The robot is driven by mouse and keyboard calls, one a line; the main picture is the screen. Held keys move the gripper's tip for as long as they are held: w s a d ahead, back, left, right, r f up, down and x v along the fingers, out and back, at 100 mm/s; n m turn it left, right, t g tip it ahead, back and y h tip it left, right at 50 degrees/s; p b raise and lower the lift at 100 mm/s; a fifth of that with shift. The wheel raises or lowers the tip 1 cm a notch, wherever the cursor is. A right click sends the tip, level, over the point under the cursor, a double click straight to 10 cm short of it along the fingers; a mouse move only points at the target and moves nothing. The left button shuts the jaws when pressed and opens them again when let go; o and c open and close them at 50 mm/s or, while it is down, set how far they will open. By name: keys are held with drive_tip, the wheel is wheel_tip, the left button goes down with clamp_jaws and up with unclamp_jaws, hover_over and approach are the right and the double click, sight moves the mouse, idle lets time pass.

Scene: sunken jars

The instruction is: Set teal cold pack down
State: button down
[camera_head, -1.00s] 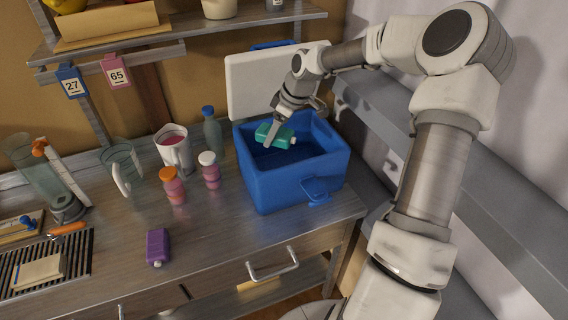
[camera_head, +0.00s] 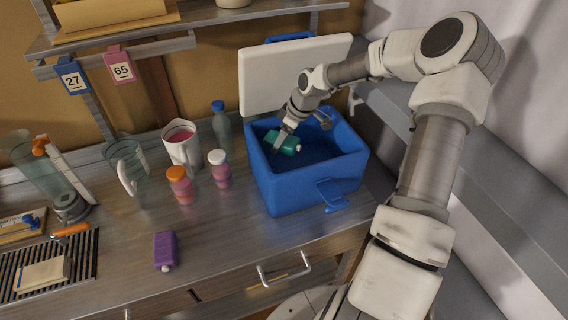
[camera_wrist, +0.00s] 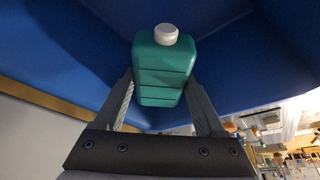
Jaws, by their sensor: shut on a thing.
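The teal cold pack (camera_head: 284,143) is a small ribbed bottle shape with a white cap. My gripper (camera_head: 279,139) is shut on it, at the left part of the open blue cooler box (camera_head: 300,192). In the wrist view the teal cold pack (camera_wrist: 164,72) sits between both fingers, its cap pointing away from the gripper, with blue cooler walls (camera_wrist: 60,50) around it. Whether its underside touches the cooler floor cannot be told.
The cooler's white lid (camera_head: 290,75) stands open behind it. Left of it are a clear bottle (camera_head: 221,128), a white-capped pink jar (camera_head: 220,170), an orange-capped jar (camera_head: 180,186) and a jug (camera_head: 183,148). A purple pack (camera_head: 165,250) lies near the bench front.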

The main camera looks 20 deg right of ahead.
sight(295, 142)
wheel_tip(295, 142, down, 10)
drive_tip(key=shift+r, duration=0.15)
idle(0.3)
unclamp_jaws()
drive_tip(key=v, duration=1.1)
drive_tip(key=shift+s+d+r, duration=0.1)
drive_tip(key=shift+s+r, duration=0.05)
drive_tip(key=shift+r, duration=0.3)
